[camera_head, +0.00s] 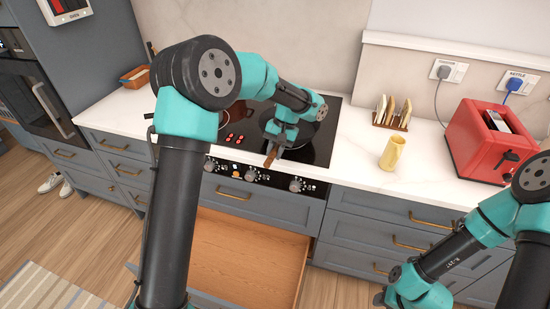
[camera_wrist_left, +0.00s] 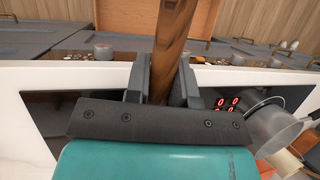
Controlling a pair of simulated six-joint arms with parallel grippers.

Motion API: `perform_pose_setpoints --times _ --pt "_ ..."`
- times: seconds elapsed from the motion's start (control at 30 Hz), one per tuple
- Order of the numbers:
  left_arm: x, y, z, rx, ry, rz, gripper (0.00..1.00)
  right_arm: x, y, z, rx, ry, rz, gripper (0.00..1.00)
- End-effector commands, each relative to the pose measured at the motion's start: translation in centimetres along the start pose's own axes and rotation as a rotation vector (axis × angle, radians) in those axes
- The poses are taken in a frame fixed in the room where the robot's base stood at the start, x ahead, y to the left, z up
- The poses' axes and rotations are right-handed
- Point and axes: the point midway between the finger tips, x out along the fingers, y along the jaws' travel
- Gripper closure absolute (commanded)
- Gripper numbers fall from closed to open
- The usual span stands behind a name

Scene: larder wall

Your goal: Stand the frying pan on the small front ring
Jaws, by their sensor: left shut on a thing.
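The frying pan (camera_head: 306,134) is dark and round, over the right part of the black glass hob (camera_head: 324,150). My left gripper (camera_head: 276,145) is shut on its brown handle (camera_head: 271,157), which points toward the front edge. In the left wrist view the handle (camera_wrist_left: 173,40) runs between the two fingers (camera_wrist_left: 160,85). My arm hides part of the pan, and I cannot tell whether its base touches the glass. The small front ring cannot be made out. My right gripper (camera_head: 385,298) is low at the bottom edge, away from the hob, its fingers mostly out of frame.
A wooden drawer (camera_head: 245,255) stands open below the hob knobs (camera_head: 251,175). Right of the hob are a toast rack (camera_head: 391,121), a yellow cup (camera_head: 392,153) and a red toaster (camera_head: 475,142). Red digits (camera_wrist_left: 228,102) and a grey vessel (camera_wrist_left: 272,130) show in the wrist view.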

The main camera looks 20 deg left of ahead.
Motion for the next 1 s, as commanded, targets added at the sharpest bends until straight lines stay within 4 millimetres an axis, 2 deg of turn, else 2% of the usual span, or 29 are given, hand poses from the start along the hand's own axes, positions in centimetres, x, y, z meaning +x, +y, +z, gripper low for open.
perform_pose_setpoints --times 0.13,0.4,0.67,0.7,0.93,1.0 --pt "-0.3 -0.3 -0.8 -0.002 0.003 0.000 1.00 0.0 0.0 0.0 0.000 0.000 0.000 0.57" --pt "2.6 0.3 -2.0 0.001 0.002 0.000 1.00 0.0 0.0 0.0 0.000 0.000 0.000 0.57" --pt "2.9 0.4 -2.1 0.001 0.002 0.001 1.00 0.0 0.0 0.0 0.000 0.000 0.000 0.57" --pt "3.1 0.4 -2.1 0.002 -0.002 0.000 0.75 0.0 0.0 0.0 0.000 0.000 0.000 0.57" --pt "3.0 0.4 -2.1 0.002 -0.001 0.001 0.53 0.0 0.0 0.0 0.000 0.000 0.000 0.57" --pt "3.0 0.4 -2.1 0.001 -0.001 0.001 0.52 0.0 0.0 0.0 0.000 0.000 0.000 0.57"
